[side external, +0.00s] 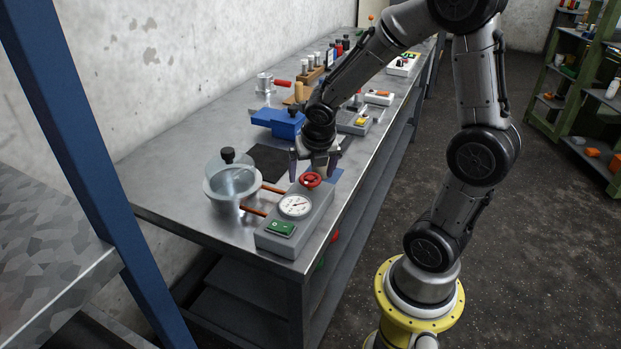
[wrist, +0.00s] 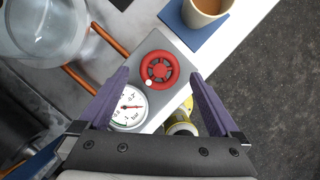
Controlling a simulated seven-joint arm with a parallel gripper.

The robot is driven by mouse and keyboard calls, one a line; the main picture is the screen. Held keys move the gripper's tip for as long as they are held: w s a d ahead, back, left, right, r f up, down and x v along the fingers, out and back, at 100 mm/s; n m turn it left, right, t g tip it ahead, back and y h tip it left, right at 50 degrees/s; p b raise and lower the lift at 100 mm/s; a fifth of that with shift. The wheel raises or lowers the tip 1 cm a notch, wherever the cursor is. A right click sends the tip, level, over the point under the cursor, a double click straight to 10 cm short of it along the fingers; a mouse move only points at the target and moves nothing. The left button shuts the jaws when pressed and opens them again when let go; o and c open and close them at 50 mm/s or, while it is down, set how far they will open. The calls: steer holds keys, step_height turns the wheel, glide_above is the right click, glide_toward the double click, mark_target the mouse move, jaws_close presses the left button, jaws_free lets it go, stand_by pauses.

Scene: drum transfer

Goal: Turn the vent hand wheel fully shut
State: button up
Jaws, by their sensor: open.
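The red vent hand wheel (side external: 310,180) sits on top of a grey gauge box (side external: 322,203). In the wrist view the hand wheel (wrist: 159,68) shows whole, with spokes and a small pale knob at its lower left rim. My gripper (side external: 312,168) is above the box, near the wheel. In the wrist view my gripper (wrist: 158,75) has its two purple fingers spread wide, with nothing between them. The wheel lies ahead of the fingertips, apart from them as far as I can see. How far the wheel is turned I cannot tell.
A round dial gauge (side external: 295,206) and a green switch (side external: 281,228) share the box. Copper pipes (side external: 254,211) lead to a glass-lidded vessel (side external: 232,180) at the left. A cup (wrist: 207,10) stands on a blue coaster (wrist: 190,27) close beyond the wheel. A blue vise-like block (side external: 279,122) stands behind.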

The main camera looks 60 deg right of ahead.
mark_target(311, 178)
steer(key=shift+x, duration=1.6)
steer(key=c, duration=1.4)
